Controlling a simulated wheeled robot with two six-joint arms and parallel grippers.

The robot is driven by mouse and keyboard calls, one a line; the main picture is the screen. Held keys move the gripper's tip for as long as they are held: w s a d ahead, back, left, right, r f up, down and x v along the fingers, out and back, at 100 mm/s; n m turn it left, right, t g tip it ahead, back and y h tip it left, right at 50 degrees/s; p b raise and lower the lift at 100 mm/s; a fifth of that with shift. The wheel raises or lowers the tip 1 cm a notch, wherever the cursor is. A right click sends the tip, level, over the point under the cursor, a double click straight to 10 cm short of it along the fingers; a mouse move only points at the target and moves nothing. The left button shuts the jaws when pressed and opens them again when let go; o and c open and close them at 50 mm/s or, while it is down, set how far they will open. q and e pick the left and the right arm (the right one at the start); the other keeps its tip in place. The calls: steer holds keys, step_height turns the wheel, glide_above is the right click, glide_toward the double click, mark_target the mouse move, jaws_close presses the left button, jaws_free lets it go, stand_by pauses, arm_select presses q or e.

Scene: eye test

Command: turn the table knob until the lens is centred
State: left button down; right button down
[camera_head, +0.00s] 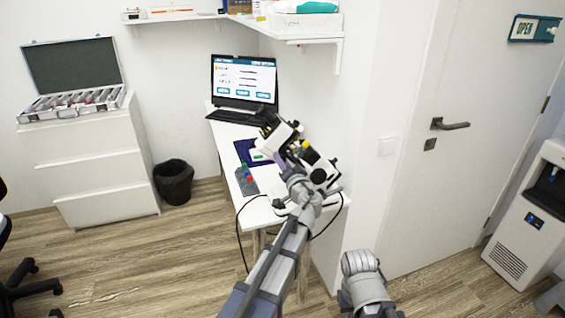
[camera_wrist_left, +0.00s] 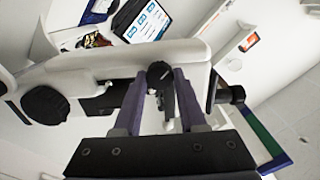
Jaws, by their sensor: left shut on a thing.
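The white and black lens instrument (camera_head: 318,165) stands at the near end of the white desk (camera_head: 228,140). In the left wrist view its white body (camera_wrist_left: 90,75) fills the middle. A black knob (camera_wrist_left: 160,74) shows there between the purple fingers of my left gripper (camera_wrist_left: 163,88), which is shut on it. In the head view my left gripper (camera_head: 298,182) is at the instrument's near side, its fingertips hard to make out. I cannot make out the lens or whether it is centred. My right gripper is not in view; only a grey arm part of mine shows at the bottom.
An open laptop (camera_head: 244,82) with a lit screen stands at the desk's far end. Small coloured items (camera_head: 247,171) and a dark blue mat (camera_head: 245,148) lie left of the instrument. Black cables hang at the desk. A black bin (camera_head: 173,181) and drawers (camera_head: 90,165) stand left.

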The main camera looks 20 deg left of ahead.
arm_select(q)
steer(key=shift+m, duration=1)
steer(key=shift+c, duration=2.3)
jaws_free()
steer(key=v, duration=0.8)
steer(key=shift+w, duration=0.1)
